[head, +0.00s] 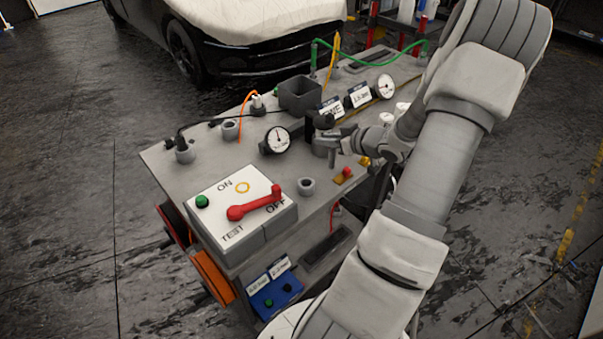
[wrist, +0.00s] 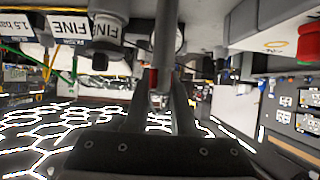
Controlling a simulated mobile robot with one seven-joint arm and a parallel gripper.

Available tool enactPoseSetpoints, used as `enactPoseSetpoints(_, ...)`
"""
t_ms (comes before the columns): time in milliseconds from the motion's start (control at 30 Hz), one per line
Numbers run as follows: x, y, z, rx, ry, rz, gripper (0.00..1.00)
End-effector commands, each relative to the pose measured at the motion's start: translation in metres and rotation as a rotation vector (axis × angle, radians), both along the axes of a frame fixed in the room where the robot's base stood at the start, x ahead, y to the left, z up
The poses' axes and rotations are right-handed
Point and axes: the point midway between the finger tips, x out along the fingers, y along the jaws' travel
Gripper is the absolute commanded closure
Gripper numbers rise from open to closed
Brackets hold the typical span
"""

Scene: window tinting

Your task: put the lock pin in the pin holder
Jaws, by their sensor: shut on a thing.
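My gripper (head: 334,148) is over the cart top, beside a dark, black-topped upright post (head: 322,121). In the wrist view my gripper (wrist: 163,85) is shut on a small, narrow thing with a red part and a pale metallic end, which I take for the lock pin (wrist: 154,82). The fingers hide most of it, and the head view does not show it clearly. A short grey open-topped socket (head: 307,186) stands on the cart in front of my gripper. It may be the pin holder, but I cannot tell for certain.
The cart (head: 165,158) carries a white switch box (head: 240,207) with a red lever, a dial gauge (head: 277,140), another gauge (head: 385,87), a grey open box (head: 300,95) and a red-and-yellow part (head: 345,174). Cables cross the back. A covered car (head: 190,50) stands behind.

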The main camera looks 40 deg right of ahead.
Motion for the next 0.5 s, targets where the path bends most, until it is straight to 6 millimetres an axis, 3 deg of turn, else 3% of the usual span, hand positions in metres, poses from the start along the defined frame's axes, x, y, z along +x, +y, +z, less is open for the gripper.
enactPoseSetpoints(200,0.023,0.044,-0.031,0.003,0.001,0.004,1.00)
enactPoseSetpoints(500,0.033,0.064,-0.047,0.000,0.001,-0.001,1.00)
